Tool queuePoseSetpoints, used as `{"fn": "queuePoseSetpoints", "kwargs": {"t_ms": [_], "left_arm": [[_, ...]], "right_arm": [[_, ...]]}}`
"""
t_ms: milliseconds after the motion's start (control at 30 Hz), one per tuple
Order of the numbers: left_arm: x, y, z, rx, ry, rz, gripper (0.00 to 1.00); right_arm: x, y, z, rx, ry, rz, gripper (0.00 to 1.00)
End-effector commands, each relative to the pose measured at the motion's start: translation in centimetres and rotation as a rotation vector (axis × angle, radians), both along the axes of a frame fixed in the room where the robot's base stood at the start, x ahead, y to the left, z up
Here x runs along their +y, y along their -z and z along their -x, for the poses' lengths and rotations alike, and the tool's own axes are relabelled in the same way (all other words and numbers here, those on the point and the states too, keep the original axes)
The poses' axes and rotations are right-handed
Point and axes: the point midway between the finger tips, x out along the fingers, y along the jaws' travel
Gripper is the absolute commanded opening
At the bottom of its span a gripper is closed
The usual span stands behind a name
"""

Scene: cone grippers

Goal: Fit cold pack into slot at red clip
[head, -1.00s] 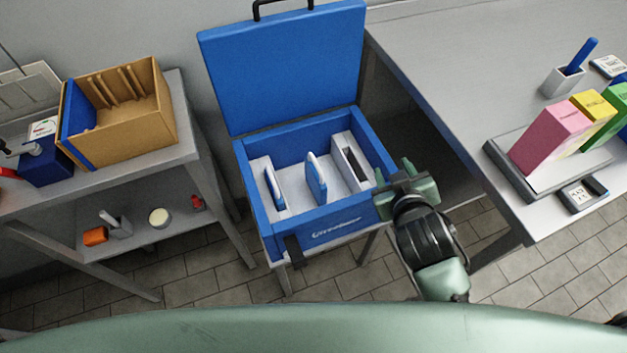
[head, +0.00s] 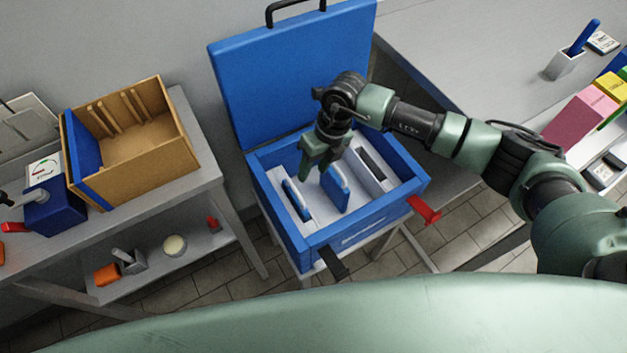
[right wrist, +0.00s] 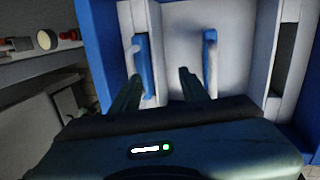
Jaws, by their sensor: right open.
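The blue cooler box (head: 295,243) stands open. One blue-and-white cold pack (head: 338,188) stands on edge in the middle of its floor; it also shows in the right wrist view (right wrist: 210,65). The right white insert has a dark, empty-looking slot (head: 373,163), on the side of the red clip (head: 425,209). My right gripper (head: 317,173) is open and empty above the box, between the two packs in the picture. My left gripper is not in view.
The open lid (head: 290,75) rises behind the box. A black clip (head: 332,262) sticks out at the front. A shelf with a cardboard box (head: 165,160) stands left. The grey table (head: 470,60) at right holds a pink block (head: 578,118) and other items.

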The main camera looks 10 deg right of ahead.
Motion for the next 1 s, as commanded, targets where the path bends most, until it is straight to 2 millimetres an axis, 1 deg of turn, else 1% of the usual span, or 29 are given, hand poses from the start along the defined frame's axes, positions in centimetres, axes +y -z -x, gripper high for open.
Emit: {"fn": "queuePoseSetpoints", "kwargs": {"t_ms": [33,100,167,233,300,400,567,733,833,1000], "left_arm": [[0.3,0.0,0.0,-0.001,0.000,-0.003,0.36],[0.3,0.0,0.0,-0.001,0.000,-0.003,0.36],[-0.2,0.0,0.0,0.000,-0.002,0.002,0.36],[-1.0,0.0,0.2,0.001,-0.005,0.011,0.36],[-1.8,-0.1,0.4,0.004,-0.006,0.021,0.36],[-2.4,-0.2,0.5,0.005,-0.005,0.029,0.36],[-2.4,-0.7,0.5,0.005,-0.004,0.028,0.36],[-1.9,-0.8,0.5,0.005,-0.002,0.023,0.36],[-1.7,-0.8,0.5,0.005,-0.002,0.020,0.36],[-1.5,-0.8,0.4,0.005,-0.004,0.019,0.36]], "right_arm": [[-2.5,0.0,-0.9,-0.007,0.009,0.089,0.45],[-4.9,-0.1,-1.5,-0.011,0.021,0.178,0.45],[-6.1,-0.1,-1.8,-0.011,0.027,0.223,0.45],[-6.9,0.3,-2.0,-0.011,0.032,0.250,0.45],[-7.0,1.0,-2.0,-0.010,0.032,0.256,0.45],[-6.9,2.1,-1.9,-0.009,0.031,0.254,0.45],[-6.8,4.0,-1.6,-0.008,0.030,0.253,0.45],[-6.7,6.6,-1.5,-0.010,0.031,0.250,0.45],[-6.7,7.4,-1.5,-0.010,0.030,0.250,0.45],[-6.7,7.6,-1.6,-0.012,0.029,0.249,0.45]]}}
